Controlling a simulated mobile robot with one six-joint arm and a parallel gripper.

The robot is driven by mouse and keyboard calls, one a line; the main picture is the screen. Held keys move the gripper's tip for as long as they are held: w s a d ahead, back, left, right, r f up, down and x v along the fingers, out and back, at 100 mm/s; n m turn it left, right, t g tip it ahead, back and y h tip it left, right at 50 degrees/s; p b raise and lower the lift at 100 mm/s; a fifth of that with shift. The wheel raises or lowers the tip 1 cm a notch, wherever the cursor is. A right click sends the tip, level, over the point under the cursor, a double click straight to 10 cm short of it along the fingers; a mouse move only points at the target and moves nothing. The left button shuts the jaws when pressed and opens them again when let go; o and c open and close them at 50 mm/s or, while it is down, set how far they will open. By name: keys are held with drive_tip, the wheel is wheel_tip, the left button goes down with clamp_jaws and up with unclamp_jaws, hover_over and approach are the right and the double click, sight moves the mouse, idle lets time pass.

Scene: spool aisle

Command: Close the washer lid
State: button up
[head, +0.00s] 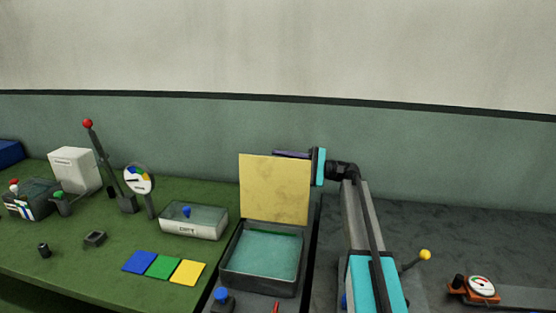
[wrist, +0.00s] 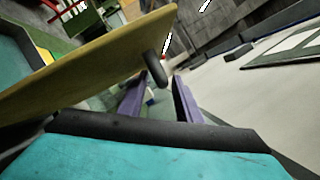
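The washer (head: 292,287) is a dark open box with a teal inside, in the lower middle of the head view. Its yellow lid (head: 274,188) stands upright at the back edge, open. The lid (wrist: 75,65) also slants across the upper left of the wrist view, with a dark rounded handle (wrist: 154,68) at its edge. My gripper (head: 290,154) is at the lid's top right corner, its purple fingers partly hidden behind the lid. Contact with the lid cannot be told.
Left of the washer are a glass-topped box (head: 194,221), a gauge (head: 139,180), a red-knobbed lever (head: 88,124) and blue, green and yellow tiles (head: 163,266). A yellow-knobbed lever (head: 425,255) and an orange gauge unit (head: 480,287) stand to the right. The wall is behind.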

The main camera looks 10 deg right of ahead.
drive_tip(key=shift+x, duration=0.75)
clamp_jaws()
